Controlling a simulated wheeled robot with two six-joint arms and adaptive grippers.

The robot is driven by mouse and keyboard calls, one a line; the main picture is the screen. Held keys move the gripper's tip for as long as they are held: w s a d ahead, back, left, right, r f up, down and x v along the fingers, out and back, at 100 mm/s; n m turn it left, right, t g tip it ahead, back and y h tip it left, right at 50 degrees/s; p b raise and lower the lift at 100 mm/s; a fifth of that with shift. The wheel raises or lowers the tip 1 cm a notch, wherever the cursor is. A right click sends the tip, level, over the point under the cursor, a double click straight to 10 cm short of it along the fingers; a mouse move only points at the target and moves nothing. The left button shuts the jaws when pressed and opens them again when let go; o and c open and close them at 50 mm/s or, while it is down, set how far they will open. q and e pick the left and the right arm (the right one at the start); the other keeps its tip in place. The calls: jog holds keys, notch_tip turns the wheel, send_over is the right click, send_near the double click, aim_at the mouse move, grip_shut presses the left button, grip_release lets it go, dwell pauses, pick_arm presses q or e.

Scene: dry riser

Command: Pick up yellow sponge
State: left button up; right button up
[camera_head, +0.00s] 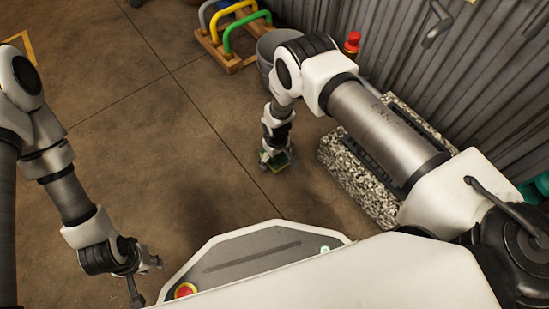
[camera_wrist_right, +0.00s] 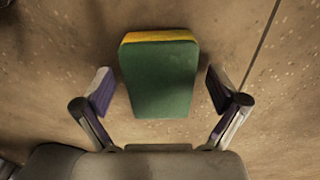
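The sponge has a green face and a yellow layer along its far edge; in the right wrist view the sponge (camera_wrist_right: 158,80) lies between the two fingers of my right gripper (camera_wrist_right: 160,90). The fingers are open, with a gap on each side of the sponge. In the head view my right gripper (camera_head: 272,160) points down near the floor, and the sponge (camera_head: 279,162) shows small and partly hidden at it. I cannot tell whether the sponge touches the floor. My left gripper (camera_head: 152,264) is at the lower left, away from the sponge; its fingers are too small to read.
A speckled stone block (camera_head: 352,188) stands right of my right gripper. A grey bucket (camera_head: 266,58) and a wooden rack (camera_head: 230,62) with coloured handles are behind it. A corrugated metal wall (camera_head: 395,55) closes the right side. The brown floor (camera_head: 150,140) at left is clear.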

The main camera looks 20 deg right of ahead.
jog(key=c, duration=0.6)
jog(key=shift+c, duration=0.3)
